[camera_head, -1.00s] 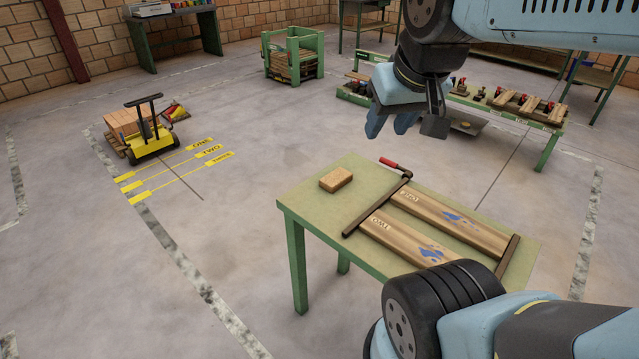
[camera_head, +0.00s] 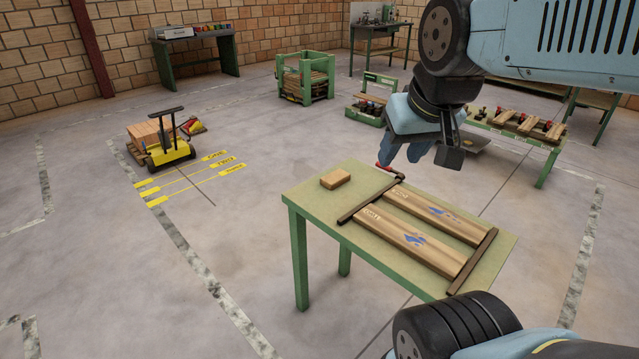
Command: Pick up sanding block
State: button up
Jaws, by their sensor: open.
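The sanding block (camera_head: 335,179) is a small tan block lying on the green table (camera_head: 312,198), near its far left corner. My gripper (camera_head: 428,156) hangs above the far side of the table, to the right of the block and apart from it. Its jaws are open with nothing seen between them. Part of my arm covers the view at the right.
Two wooden boards with blue marks (camera_head: 408,238) lie on the table between dark bars, with a red-handled clamp (camera_head: 388,170) beside them. A yellow cart (camera_head: 162,142), a green crate (camera_head: 306,78) and a bench with boards (camera_head: 515,128) stand farther off. Floor left of the table is clear.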

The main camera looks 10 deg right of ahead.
aim_at(331, 181)
jog(key=z, duration=0.2)
jog(key=i, duration=0.9)
jog(key=u, duration=0.1)
